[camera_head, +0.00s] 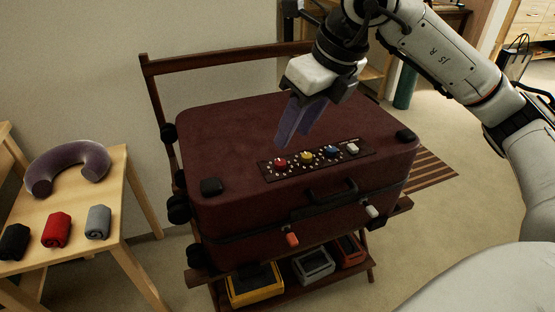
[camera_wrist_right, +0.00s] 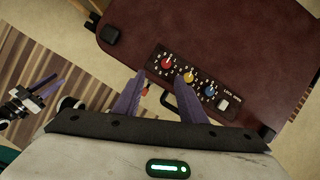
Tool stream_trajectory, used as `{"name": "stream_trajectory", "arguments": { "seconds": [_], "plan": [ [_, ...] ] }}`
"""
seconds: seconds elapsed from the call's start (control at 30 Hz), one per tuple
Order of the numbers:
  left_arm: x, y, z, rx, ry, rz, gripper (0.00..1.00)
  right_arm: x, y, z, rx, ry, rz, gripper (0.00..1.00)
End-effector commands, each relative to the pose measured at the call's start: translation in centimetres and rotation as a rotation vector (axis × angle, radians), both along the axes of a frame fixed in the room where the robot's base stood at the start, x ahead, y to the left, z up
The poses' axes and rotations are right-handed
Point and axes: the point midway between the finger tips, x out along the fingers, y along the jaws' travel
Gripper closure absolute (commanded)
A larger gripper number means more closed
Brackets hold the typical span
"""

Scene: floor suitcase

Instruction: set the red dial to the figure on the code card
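The red dial (camera_head: 281,163) is the leftmost knob on a dark panel (camera_head: 268,176) on top of the dark red suitcase (camera_head: 240,130). It also shows in the right wrist view (camera_wrist_right: 167,63); its figures are too small to read. I cannot make out a code card in either view. My right gripper (camera_head: 292,146) is open and empty, with its purple fingers above the panel, close to the red dial but apart from it. In the right wrist view its fingertips (camera_wrist_right: 158,82) are spread below the panel. My left gripper (camera_wrist_right: 60,82) shows small at the left there, apparently open and empty.
A yellow dial (camera_head: 307,156), a blue dial (camera_head: 331,151) and a pale button (camera_head: 352,148) sit beside the red dial. The suitcase handle (camera_head: 333,190) is in front. A wooden table (camera_head: 75,200) with rolled cloths and a neck pillow (camera_head: 68,160) stands left.

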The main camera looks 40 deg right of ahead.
Motion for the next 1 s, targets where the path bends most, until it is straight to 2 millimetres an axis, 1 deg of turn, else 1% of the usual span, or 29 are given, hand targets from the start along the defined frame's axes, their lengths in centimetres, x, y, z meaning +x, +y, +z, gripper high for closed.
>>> {"name": "stream_trajectory", "arguments": {
  "seconds": [0.03,0.17,0.4,0.6,0.77,1.0],
  "plan": [
    [0.0,0.0,-0.1,-0.001,-0.003,0.0,0.69,0.0,-0.7,0.0,-0.022,-0.007,-0.019,0.62],
    [0.1,-0.1,-0.1,-0.006,-0.007,0.001,0.69,0.5,-1.1,-1.1,-0.033,-0.007,-0.03,0.62],
    [0.0,-0.2,-0.9,-0.017,-0.009,0.007,0.69,2.1,-0.7,-5.3,-0.03,-0.006,-0.026,0.62],
    [0.2,-0.3,-0.6,-0.027,-0.024,0.01,0.69,3.3,-0.4,-8.0,-0.028,-0.008,-0.024,0.62],
    [0.2,-0.4,-0.6,-0.031,-0.025,0.011,0.69,3.8,-0.4,-9.0,-0.028,-0.008,-0.025,0.62],
    [-0.1,-0.4,-0.8,-0.031,-0.017,0.012,0.69,3.9,-0.3,-9.1,-0.028,-0.009,-0.024,0.62]
  ]
}}
